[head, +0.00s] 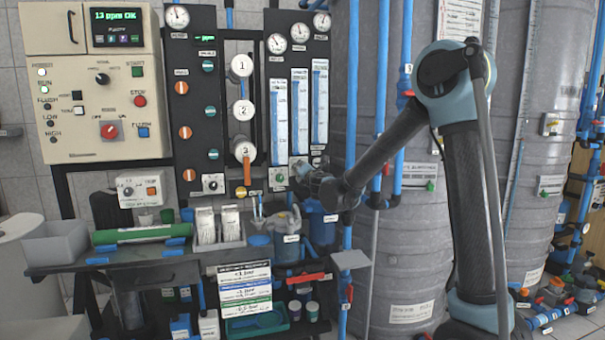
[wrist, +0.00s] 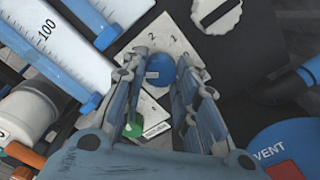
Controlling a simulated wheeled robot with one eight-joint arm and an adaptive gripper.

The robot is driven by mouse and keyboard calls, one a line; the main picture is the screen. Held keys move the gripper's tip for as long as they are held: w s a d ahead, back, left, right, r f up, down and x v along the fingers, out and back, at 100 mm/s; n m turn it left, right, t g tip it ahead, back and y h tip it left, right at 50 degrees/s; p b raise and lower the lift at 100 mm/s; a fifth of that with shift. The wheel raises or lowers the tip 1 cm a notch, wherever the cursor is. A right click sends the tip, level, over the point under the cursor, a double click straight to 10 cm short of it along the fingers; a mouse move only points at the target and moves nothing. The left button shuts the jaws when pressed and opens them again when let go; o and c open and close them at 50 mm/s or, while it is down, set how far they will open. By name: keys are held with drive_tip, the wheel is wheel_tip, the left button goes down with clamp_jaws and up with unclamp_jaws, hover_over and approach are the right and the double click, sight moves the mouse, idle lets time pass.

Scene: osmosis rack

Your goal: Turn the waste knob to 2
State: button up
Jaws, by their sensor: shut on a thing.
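In the wrist view, a blue knob (wrist: 161,64) sits on a white dial plate (wrist: 143,40) marked 2 and 1, on the dark panel. I take it for the waste knob; the small label by the plate is too blurred to read. My gripper (wrist: 160,80) has its two fingers on either side of the knob, shut on it. In the head view my gripper (head: 306,176) is at the lower right of the gauge panel and hides this knob. I cannot tell which number the knob points to.
Flow tubes (head: 299,105) stand just above my gripper, and a green knob (head: 278,175) is close to its left. Blue pipes (head: 352,100) run close on the right. A cluttered bench (head: 190,262) with a blue filter housing (head: 322,228) lies below. A blue VENT part (wrist: 272,145) is near the fingers.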

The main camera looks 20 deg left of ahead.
drive_tip(key=m, duration=0.3)
drive_tip(key=shift+d+m, duration=0.2)
drive_tip(key=shift+m, duration=0.2)
drive_tip(key=m, duration=1)
drive_tip(key=shift+a, duration=0.1)
drive_tip(key=o, duration=1.1)
drive_tip(key=shift+c, duration=0.2)
drive_tip(key=shift+s, duration=0.1)
drive_tip(key=v, duration=1.1)
drive_tip(key=shift+s, duration=0.25)
